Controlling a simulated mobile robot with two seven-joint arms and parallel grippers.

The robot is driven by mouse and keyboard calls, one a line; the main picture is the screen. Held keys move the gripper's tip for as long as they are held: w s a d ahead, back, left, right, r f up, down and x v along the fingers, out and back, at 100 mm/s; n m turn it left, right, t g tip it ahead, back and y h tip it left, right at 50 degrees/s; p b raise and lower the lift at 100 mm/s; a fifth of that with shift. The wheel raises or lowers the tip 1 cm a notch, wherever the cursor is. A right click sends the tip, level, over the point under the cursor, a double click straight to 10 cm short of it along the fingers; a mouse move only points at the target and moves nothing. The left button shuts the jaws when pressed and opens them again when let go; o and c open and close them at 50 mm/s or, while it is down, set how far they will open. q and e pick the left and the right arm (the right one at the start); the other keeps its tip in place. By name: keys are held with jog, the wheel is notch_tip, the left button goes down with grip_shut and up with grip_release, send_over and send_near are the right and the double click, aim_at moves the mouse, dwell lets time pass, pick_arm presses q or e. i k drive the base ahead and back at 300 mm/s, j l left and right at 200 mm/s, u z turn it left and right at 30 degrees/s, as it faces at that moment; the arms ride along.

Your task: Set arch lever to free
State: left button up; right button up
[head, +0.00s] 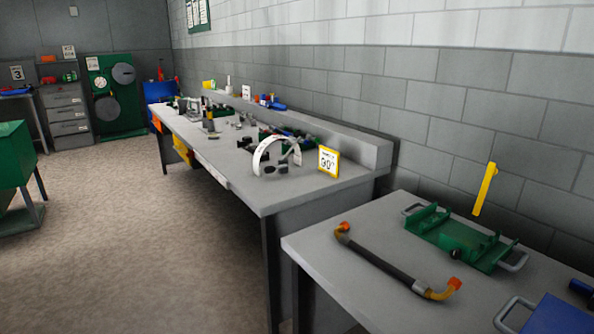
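A white arch-shaped piece (261,152) with dark marks stands near the front end of the long grey workbench (225,150). Small dark parts lie at its foot, and whether it carries a lever is too small to tell. A yellow upright bar (484,189), slightly tilted, shows above the green fixture (460,238) on the nearer table; its lower attachment is unclear. I cannot tell for certain which of these is the arch lever, or its setting. Neither of my grippers is in view.
A yellow-framed sign (328,161) stands beside the arch. The nearer grey table (340,275) holds a black hose with orange ends (385,264) and a blue item (555,315). Green machinery (115,95) and drawers (66,113) stand at the back.

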aim_at(270, 169)
jog(key=i+j+z, duration=0.1)
jog(key=z, duration=0.25)
jog(key=i+j+z, duration=0.1)
jog(key=j+z, duration=0.25)
jog(key=i+j+z, duration=0.1)
jog(key=z, duration=0.25)
jog(key=i+j+z, duration=0.2)
jog(key=j, duration=0.25)
jog(key=j+z, duration=0.2)
jog(key=j, duration=0.25)
jog(key=j+z, duration=0.1)
jog(key=j, duration=0.85)
